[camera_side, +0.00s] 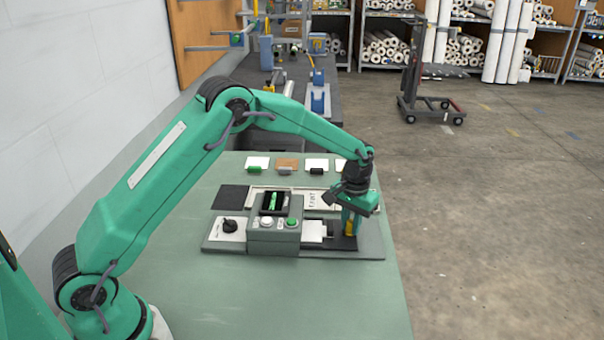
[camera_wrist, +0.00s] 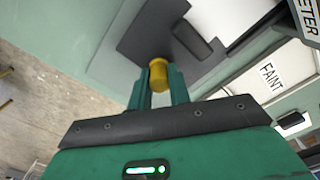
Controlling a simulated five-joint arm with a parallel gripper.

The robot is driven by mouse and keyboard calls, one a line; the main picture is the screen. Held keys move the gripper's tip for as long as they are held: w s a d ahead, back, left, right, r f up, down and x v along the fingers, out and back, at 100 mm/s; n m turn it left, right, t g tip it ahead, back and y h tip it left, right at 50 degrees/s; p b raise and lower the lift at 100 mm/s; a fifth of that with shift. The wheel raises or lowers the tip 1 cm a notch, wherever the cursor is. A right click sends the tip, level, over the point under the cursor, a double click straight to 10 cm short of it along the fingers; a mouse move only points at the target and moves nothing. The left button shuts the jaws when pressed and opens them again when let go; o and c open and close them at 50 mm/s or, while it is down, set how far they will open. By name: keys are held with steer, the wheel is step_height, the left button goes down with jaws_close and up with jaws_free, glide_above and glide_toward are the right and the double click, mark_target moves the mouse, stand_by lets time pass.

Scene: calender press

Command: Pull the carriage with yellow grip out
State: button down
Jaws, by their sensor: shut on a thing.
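The small press (camera_side: 273,236) stands on the green bench, a grey block with a dark screen and buttons on top. Its carriage (camera_side: 314,231), a pale plate, shows at the press's right side over a dark strip. The yellow grip (camera_side: 350,226) is at the right, between my gripper's fingers. My gripper (camera_side: 349,220) points down there and is shut on the yellow grip. In the wrist view the yellow grip (camera_wrist: 158,74) sits between the green fingertips, with a dark plate behind it. The fingers hide part of the grip.
A black knob (camera_side: 230,226) is on a white panel left of the press. Several small coloured blocks and cards lie along the back of the bench, and a white strip with lettering (camera_side: 313,200) lies behind the press. The bench front is clear.

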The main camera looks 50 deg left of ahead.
steer(key=shift+w+d+r, duration=0.1)
steer(key=shift+w+d, duration=1.9)
steer(key=shift+w, duration=0.25)
steer(key=c, duration=1.3)
jaws_free()
steer(key=shift+s, duration=0.1)
step_height(320, 180, up, 8)
